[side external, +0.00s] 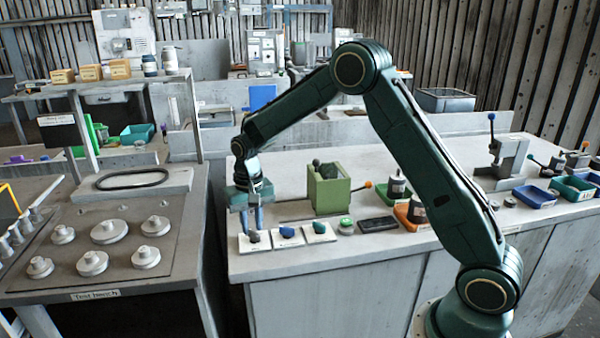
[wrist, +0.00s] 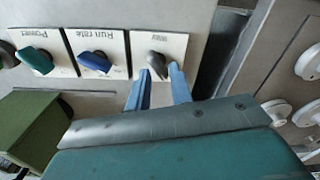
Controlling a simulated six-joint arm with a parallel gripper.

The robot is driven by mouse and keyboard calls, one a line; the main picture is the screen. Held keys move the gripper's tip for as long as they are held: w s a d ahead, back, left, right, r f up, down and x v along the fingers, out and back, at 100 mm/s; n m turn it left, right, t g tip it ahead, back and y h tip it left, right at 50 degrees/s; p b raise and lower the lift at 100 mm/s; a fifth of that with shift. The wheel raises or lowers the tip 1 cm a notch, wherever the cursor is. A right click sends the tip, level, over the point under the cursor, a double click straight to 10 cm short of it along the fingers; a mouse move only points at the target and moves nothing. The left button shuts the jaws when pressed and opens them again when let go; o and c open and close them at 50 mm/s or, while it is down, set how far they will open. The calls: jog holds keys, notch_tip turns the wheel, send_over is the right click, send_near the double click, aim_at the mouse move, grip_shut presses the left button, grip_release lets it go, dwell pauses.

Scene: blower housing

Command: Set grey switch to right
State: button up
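The grey switch (wrist: 156,60) is a knob on a white plate, at the right end of a row of three in the wrist view. In the side view the grey switch (side external: 254,236) is at the left end, near the bench's front edge. My gripper (wrist: 159,70) points at it with its two blue fingers apart, one tip on each side of the knob's lower part. I cannot tell whether they touch it. In the side view my gripper (side external: 252,226) is just above and behind the switch.
A blue switch (wrist: 95,62) marked Run rate and a green switch (wrist: 36,60) marked Power sit beside the grey one. A green box (side external: 328,189) with an orange-knobbed lever stands behind them. A gap separates this bench from the left bench (side external: 180,225).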

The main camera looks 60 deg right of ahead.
aim_at(254, 235)
jog(key=shift+s+d+f+n, duration=0.1)
jog(key=shift+d+f+n, duration=0.1)
jog(key=shift+f, duration=0.2)
jog(key=shift+s+d+f+n, duration=0.1)
jog(key=shift+f+n, duration=0.1)
jog(key=shift+f, duration=0.15)
jog(key=n, duration=0.2)
jog(key=shift+w+a+r+n, duration=0.1)
jog(key=shift+a+r+n, duration=0.1)
jog(key=shift+n, duration=0.2)
jog(key=shift+f, duration=0.65)
grip_shut()
